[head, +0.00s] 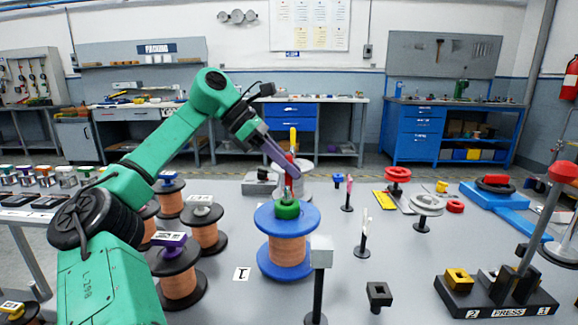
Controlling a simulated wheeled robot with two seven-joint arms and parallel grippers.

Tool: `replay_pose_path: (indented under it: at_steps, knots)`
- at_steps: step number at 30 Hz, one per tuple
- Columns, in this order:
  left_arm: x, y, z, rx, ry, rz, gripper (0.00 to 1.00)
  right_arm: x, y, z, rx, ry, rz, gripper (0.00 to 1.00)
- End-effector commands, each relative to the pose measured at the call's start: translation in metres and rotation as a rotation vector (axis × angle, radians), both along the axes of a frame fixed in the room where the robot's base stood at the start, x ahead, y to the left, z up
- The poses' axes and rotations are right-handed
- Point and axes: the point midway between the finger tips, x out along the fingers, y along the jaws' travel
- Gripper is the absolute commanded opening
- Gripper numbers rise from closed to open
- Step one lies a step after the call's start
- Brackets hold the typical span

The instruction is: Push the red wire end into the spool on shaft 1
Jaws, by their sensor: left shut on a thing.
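A spool with blue flanges (286,260) and copper windings stands on the table beside a white card marked 1 (241,274). A green round piece (287,209) sits at the middle of its top flange. My left gripper (287,172) points down just above this piece. It is shut on a slim red piece, which looks like the red wire end (289,180). The red piece is upright over the spool's centre; I cannot tell whether its lower tip is inside the green piece. My right gripper is not in view.
Several dark-flanged copper spools (180,273) stand to the left, close to my left arm. A grey-topped post (320,255) stands in front of the spool. A press (497,290) with a red-knobbed lever is at right. Small red, yellow and grey parts lie behind.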

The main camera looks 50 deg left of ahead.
Motion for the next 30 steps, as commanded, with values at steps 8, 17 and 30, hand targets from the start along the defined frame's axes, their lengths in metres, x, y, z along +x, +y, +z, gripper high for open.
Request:
replay_pose_path:
  at_steps: [8, 17, 30]
  knots:
    - [0.0001, 0.0000, -0.0004, 0.001, 0.001, 0.000, 0.00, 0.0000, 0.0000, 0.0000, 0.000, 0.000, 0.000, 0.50]
    - [0.0001, 0.0000, -0.0004, 0.000, 0.001, -0.001, 0.54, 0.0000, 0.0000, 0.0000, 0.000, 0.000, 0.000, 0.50]
    - [0.0000, 0.0000, -0.0003, 0.001, 0.001, 0.000, 0.54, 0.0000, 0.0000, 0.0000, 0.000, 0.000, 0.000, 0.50]
